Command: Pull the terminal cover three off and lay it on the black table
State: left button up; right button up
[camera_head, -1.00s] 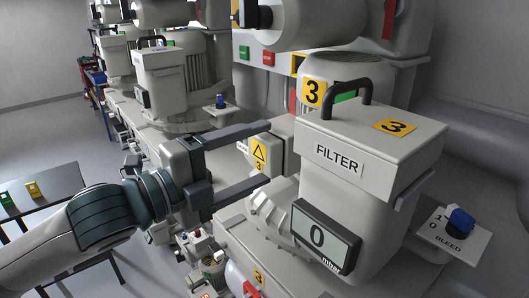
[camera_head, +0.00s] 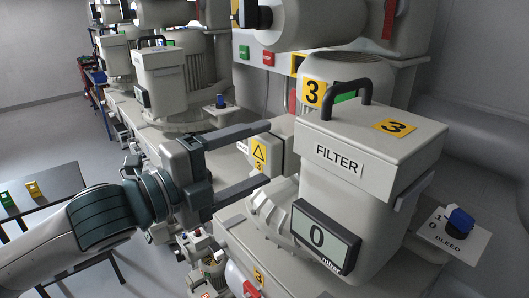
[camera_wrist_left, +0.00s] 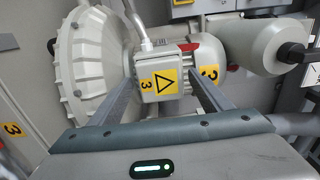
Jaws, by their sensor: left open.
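The terminal cover three (camera_head: 262,156) is a light grey box with a yellow warning triangle and a 3 label. It sits on the motor beside the filter housing, and also shows in the left wrist view (camera_wrist_left: 160,83). My left gripper (camera_head: 268,154) is open. Its two fingers reach toward the cover, one above and one below it in the head view. In the left wrist view the fingers stand on either side of the cover; whether they touch it cannot be told. The black table (camera_head: 62,186) is at the far left. My right gripper is not in view.
The filter housing (camera_head: 350,205), with a black handle and a pressure display (camera_head: 325,237), stands close right of the cover. A blue bleed knob (camera_head: 460,219) is at the far right. Green and yellow blocks (camera_head: 34,190) lie on the table, which has bare room.

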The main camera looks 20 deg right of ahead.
aim_at(259, 155)
pick_arm(q)
jog(key=c, duration=1.4)
jog(key=shift+a, duration=0.15)
jog(key=shift+s+a, duration=0.3)
jog(key=shift+a, duration=0.45)
jog(key=shift+a, duration=0.1)
jog(key=shift+s+a, duration=0.35)
jog(key=shift+a, duration=0.3)
jog(key=shift+v, duration=1.2)
